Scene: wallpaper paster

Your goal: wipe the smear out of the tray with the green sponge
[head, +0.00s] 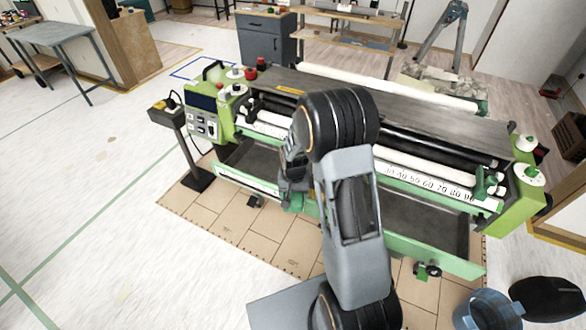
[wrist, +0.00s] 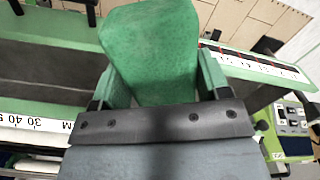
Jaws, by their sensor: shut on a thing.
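My gripper (wrist: 160,82) is shut on the green sponge (wrist: 152,45), which sits between its two fingers in the wrist view. In the head view my gripper (head: 291,190) is over the front of the green pasting machine, partly hidden by my arm. The tray is the long dark trough along the machine's front; its bare inside shows right of my arm (head: 425,212) and at left in the wrist view (wrist: 45,72). I cannot tell whether the sponge touches the tray. I see no smear; my arm and the sponge hide part of the tray.
The machine's rollers (head: 410,165) and a numbered scale (head: 430,183) run behind the tray. A control box (head: 203,120) stands at its left end. A blue bucket (head: 487,310) is on the floor at lower right.

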